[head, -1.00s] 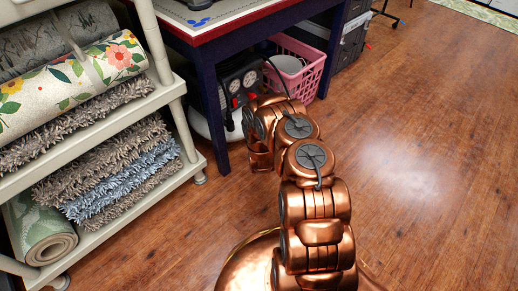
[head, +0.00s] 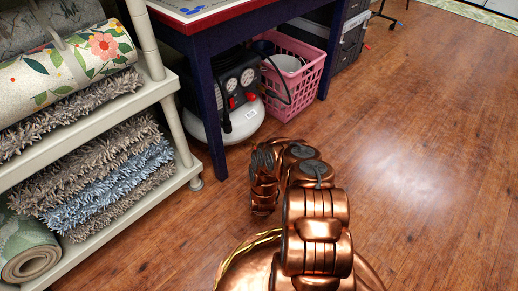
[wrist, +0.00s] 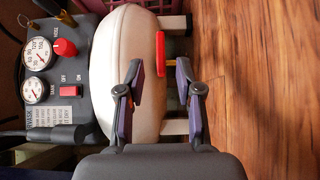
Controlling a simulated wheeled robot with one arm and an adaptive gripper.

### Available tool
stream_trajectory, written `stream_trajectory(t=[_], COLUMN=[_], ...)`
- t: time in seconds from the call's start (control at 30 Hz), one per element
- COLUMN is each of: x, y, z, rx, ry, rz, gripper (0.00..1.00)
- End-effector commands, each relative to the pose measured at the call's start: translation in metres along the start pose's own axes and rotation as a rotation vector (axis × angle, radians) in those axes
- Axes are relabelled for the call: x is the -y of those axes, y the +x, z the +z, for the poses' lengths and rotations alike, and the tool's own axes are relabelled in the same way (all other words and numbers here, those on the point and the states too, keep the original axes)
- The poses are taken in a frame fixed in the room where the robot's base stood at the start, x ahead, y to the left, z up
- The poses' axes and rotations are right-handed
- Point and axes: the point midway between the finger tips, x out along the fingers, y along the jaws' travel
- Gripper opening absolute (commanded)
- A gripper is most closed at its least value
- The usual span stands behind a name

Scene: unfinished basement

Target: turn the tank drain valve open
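The white tank (wrist: 125,70) of the air compressor fills the left middle of the wrist view. A red lever (wrist: 161,53), which looks like the drain valve handle, stands at its right edge, with a bit of brass fitting (wrist: 171,65) beside it. My gripper (wrist: 160,78) is open and empty, with one finger on each side of the line to the lever. The lever appears just beyond the fingertips; I cannot tell any contact. In the head view the white tank (head: 238,122) is under the table, beyond my arm. The lever and fingers cannot be made out there.
The compressor's grey panel (wrist: 62,75) has gauges, a red knob (wrist: 65,47) and a red switch (wrist: 69,91). A blue table leg (head: 209,110) stands left of the tank, a pink basket (head: 298,85) right. A rug shelf (head: 165,90) is at left. The floor at right is clear.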

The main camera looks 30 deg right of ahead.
Motion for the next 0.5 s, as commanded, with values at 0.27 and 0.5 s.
stream_trajectory(t=[0.27,0.5], x=[0.002,0.001], y=[0.038,0.052], z=[0.0,-0.002], rx=[0.001,-0.003], ry=[0.002,0.0], rz=[0.0,-0.002], gripper=[0.35,0.35])
